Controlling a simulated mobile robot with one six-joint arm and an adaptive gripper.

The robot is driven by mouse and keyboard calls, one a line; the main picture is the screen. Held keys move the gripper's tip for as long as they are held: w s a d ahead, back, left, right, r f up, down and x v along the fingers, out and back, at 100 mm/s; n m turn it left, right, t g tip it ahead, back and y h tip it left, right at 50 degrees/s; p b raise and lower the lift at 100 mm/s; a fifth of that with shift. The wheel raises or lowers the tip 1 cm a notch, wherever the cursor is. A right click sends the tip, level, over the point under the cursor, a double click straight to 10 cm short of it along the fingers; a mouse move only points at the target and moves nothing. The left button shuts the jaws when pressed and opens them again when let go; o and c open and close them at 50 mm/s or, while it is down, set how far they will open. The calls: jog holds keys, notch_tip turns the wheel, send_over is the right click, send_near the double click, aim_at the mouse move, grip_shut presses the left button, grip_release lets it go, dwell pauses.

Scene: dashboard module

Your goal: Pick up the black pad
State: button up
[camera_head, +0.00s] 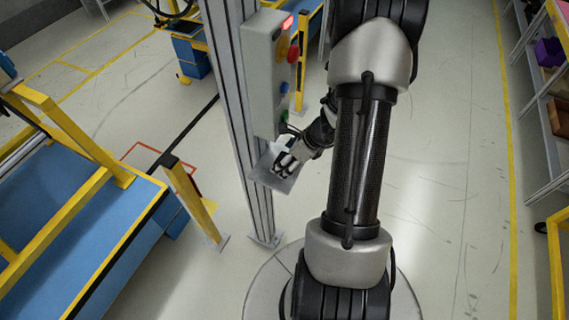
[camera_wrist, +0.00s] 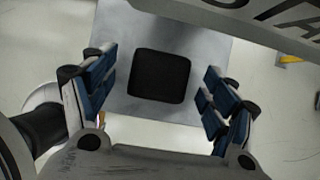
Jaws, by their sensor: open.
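The black pad (camera_wrist: 160,76) is a dark square with rounded corners, lying flat on a grey metal plate (camera_wrist: 122,92) in the wrist view. My gripper (camera_wrist: 158,94) is open, with one blue-padded finger left of the pad and the other right of it. Clear plate shows between the pad and both fingers, so they look apart from it. In the head view my gripper (camera_head: 288,162) is at the small plate (camera_head: 284,185) beside the metal post. The pad cannot be made out clearly there.
A grey control box (camera_head: 262,75) with coloured buttons is fixed to the upright metal post (camera_head: 233,110), just above my gripper. A blue platform with yellow rails (camera_head: 75,225) stands at the left. Shelves (camera_head: 550,120) line the right. Open floor lies between.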

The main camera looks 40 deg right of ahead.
jog(key=shift+c, duration=0.5)
jog(key=c, duration=1)
jog(key=shift+o, duration=0.2)
jog(key=shift+r, duration=0.1)
jog(key=shift+r, duration=0.4)
notch_tip(320, 180, up, 3)
jog(key=shift+r+p, duration=0.2)
jog(key=shift+p, duration=1)
jog(key=s+d, duration=0.3)
jog(key=s, duration=0.5)
jog(key=s+d+p, duration=0.1)
jog(key=s+d, duration=0.3)
jog(key=s, duration=0.4)
jog(key=shift+s+f, duration=0.35)
jog(key=shift+f, duration=0.05)
